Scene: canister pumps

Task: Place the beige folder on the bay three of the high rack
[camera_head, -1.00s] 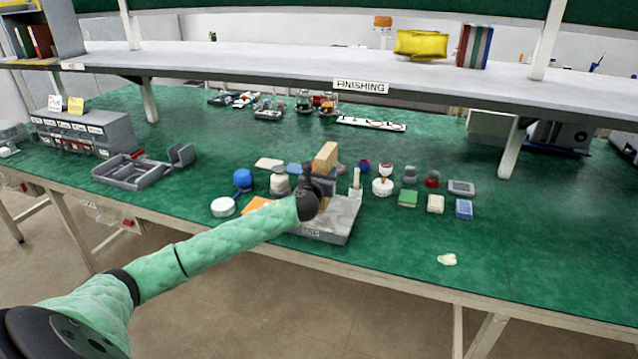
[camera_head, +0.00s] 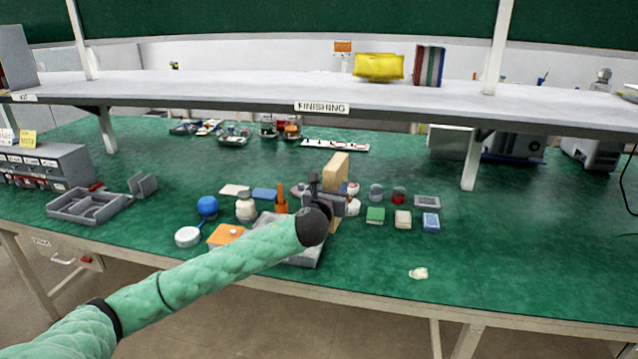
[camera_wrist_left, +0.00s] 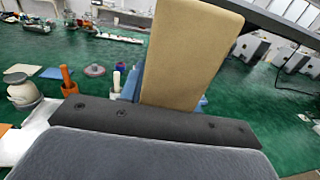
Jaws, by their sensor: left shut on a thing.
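My left gripper (camera_head: 322,196) is shut on the beige folder (camera_head: 337,168), which stands upright in the jaws above the bench. In the left wrist view the beige folder (camera_wrist_left: 190,50) rises from behind the dark jaw, tilted in that picture; its lower end is hidden. A grey rack panel (camera_head: 16,56) stands at the left end of the raised shelf (camera_head: 230,90), cut off by the picture edge. Its bays do not show, so I cannot tell bay three. My right gripper is not in view.
Below the gripper is a grey tray (camera_head: 305,256), partly hidden by my arm. The shelf holds a yellow bag (camera_head: 379,67) and several binders (camera_head: 429,66).

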